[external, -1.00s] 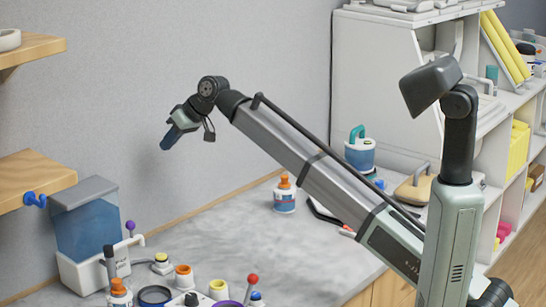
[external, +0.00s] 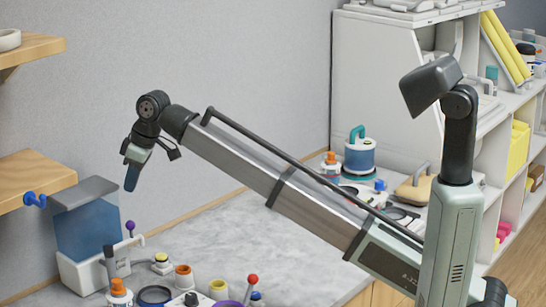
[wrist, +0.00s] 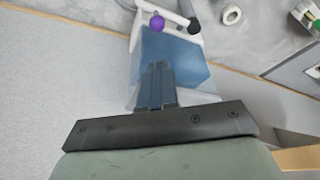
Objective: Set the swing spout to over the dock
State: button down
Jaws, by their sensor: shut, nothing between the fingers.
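A dispenser with a blue tank (external: 85,228) and white base stands at the left of the counter; its tank also shows in the wrist view (wrist: 172,55). A white bar (wrist: 165,11), apparently the swing spout, crosses its front side in the wrist view and ends in a dark tip (wrist: 194,26). A purple ball knob (external: 130,225) stands beside it, also in the wrist view (wrist: 157,22). My gripper (external: 131,180) is shut and empty, pointing down, above and apart from the dispenser. Its fingers (wrist: 156,85) overlap the tank in the wrist view. I cannot tell which part is the dock.
Several small jars and knobs, among them an orange-topped jar (external: 183,276) and a red ball knob (external: 253,279), crowd the front of the counter. A wooden shelf (external: 30,180) with a blue hook (external: 35,200) juts out at left. The middle of the counter (external: 225,235) is clear.

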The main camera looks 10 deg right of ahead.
aim_at(129, 226)
jog(key=shift+f, duration=0.1)
jog(key=x, duration=0.9)
jog(key=shift+a+f, duration=0.15)
jog(key=shift+f, duration=0.25)
jog(key=shift+s+d+m+t, duration=0.15)
jog(key=shift+s+d+m, duration=0.15)
jog(key=shift+m, duration=0.25)
jog(key=shift+s+d+m+t, duration=0.15)
jog(key=shift+d+m, duration=0.2)
jog(key=shift+m, duration=0.2)
jog(key=m, duration=0.1)
jog(key=s+d+m+t, duration=0.1)
jog(key=shift+s+m+h, duration=0.15)
jog(key=shift+m+h, duration=0.15)
jog(key=shift+h, duration=0.1)
jog(key=shift+s+d+m+t+h, duration=0.15)
jog(key=shift+s+d+m+h, duration=0.05)
jog(key=shift+s+m, duration=0.6)
jog(key=shift+s+d+m+t+h, duration=0.15)
jog(key=shift+s+m+t+h, duration=0.05)
jog(key=shift+s+m, duration=0.6)
jog(key=shift+s+d+m+t+h, duration=0.15)
jog(key=shift+s+d+m+h, duration=0.05)
jog(key=shift+s+m, duration=0.55)
jog(key=shift+s, duration=0.2)
